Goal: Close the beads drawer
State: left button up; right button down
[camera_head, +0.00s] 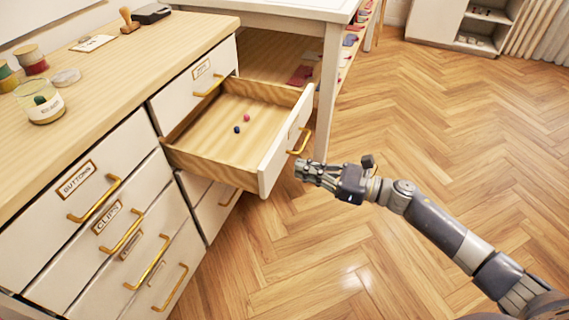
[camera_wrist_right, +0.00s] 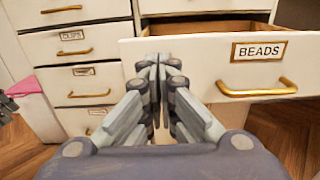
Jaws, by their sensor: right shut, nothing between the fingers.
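The beads drawer (camera_head: 243,130) is pulled open from the cabinet in the head view.
Closed drawers labelled buttons (camera_head: 76,180) and clips (camera_head: 108,217) stand at the left with brass handles. The wooden worktop (camera_head: 130,70) holds jars, spools and a stamp. A white table leg (camera_head: 328,95) stands behind the open drawer. The floor (camera_head: 440,130) at the right is clear.

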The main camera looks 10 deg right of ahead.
aim_at(274, 161)
jog(key=x, duration=0.5)
jog(key=shift+w+a, duration=0.1)
jog(key=shift+a, duration=0.1)
